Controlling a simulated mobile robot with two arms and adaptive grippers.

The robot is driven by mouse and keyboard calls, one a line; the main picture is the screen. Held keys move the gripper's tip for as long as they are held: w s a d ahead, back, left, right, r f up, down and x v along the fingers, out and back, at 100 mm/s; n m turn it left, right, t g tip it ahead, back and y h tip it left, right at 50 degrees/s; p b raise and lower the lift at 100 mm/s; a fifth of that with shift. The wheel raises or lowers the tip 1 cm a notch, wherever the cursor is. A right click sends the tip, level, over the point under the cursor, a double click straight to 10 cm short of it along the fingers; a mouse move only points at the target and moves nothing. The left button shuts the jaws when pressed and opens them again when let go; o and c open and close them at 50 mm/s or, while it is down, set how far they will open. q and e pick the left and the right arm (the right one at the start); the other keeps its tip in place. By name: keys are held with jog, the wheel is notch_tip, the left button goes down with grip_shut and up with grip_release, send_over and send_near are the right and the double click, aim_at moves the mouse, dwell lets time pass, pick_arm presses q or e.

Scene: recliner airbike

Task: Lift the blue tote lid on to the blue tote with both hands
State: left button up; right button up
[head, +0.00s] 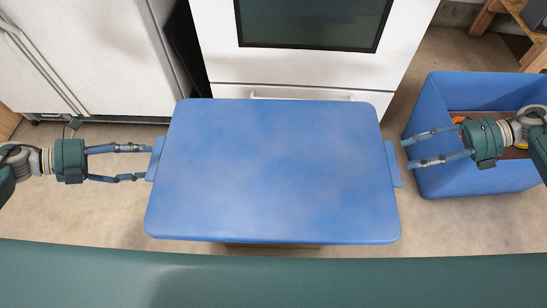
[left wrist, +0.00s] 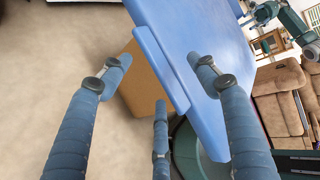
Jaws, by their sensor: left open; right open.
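The blue tote lid (head: 270,170) lies flat in the middle of the head view, on top of a brown box (left wrist: 143,85) seen below it in the left wrist view. It has a handle tab on its left and right edges. My left gripper (head: 150,163) is open at the left tab, its fingertips close to it; the lid (left wrist: 190,50) edge shows between the fingers in the left wrist view. My right gripper (head: 405,154) is open, its fingertips near the right tab. The blue tote (head: 470,182) stands on the floor at the right, open, partly hidden by my right arm.
A white oven (head: 300,70) with a dark window stands behind the lid. A white fridge (head: 90,60) stands at the back left. A wooden piece of furniture (head: 515,15) is at the top right. Bare floor (head: 90,205) lies around the lid.

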aim_at(152, 156)
pick_arm(q)
jog(key=shift+x, duration=1.9)
pick_arm(e)
jog(key=shift+x, duration=1.95)
pick_arm(q)
jog(key=shift+c, duration=0.2)
pick_arm(e)
jog(key=shift+c, duration=0.2)
pick_arm(q)
jog(key=c, duration=0.9)
pick_arm(e)
jog(key=c, duration=0.9)
pick_arm(q)
jog(key=c, duration=0.4)
pick_arm(e)
grip_shut()
pick_arm(q)
grip_shut()
pick_arm(e)
jog(key=shift+r, duration=0.1)
